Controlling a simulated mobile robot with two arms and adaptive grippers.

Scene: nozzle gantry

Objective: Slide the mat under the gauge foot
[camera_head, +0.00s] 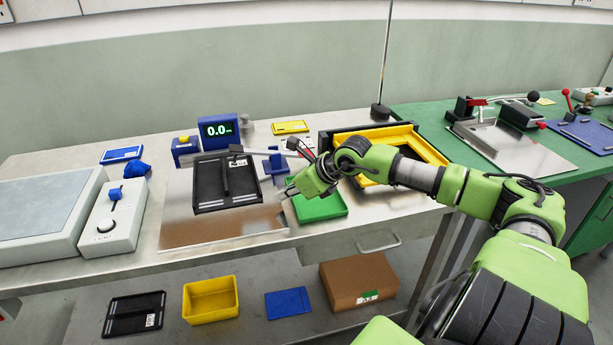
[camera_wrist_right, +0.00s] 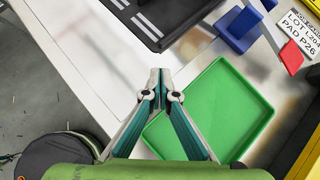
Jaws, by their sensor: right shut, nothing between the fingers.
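A black flat rectangular piece (camera_head: 209,186), which looks like the mat, lies on a bare metal plate (camera_head: 200,232). It has raised edges, a dark strip across it and a white label. Its near corner shows at the top of the right wrist view (camera_wrist_right: 145,12). A blue gauge box (camera_head: 219,130) reading 0.0 stands behind it. A grey bar runs over its far edge toward a blue stand (camera_head: 276,165); I cannot make out the gauge foot. My right gripper (camera_head: 283,192) is shut and empty, right of the mat and apart from it; its fingertips (camera_wrist_right: 160,76) touch nothing. My left gripper is out of view.
A green tray (camera_head: 319,206) lies just right of my right gripper. A yellow frame (camera_head: 425,147) is behind my right arm. A white control box (camera_head: 113,218) stands left of the plate. The plate's front strip is clear. A similar black piece (camera_head: 131,316) lies on the lower shelf.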

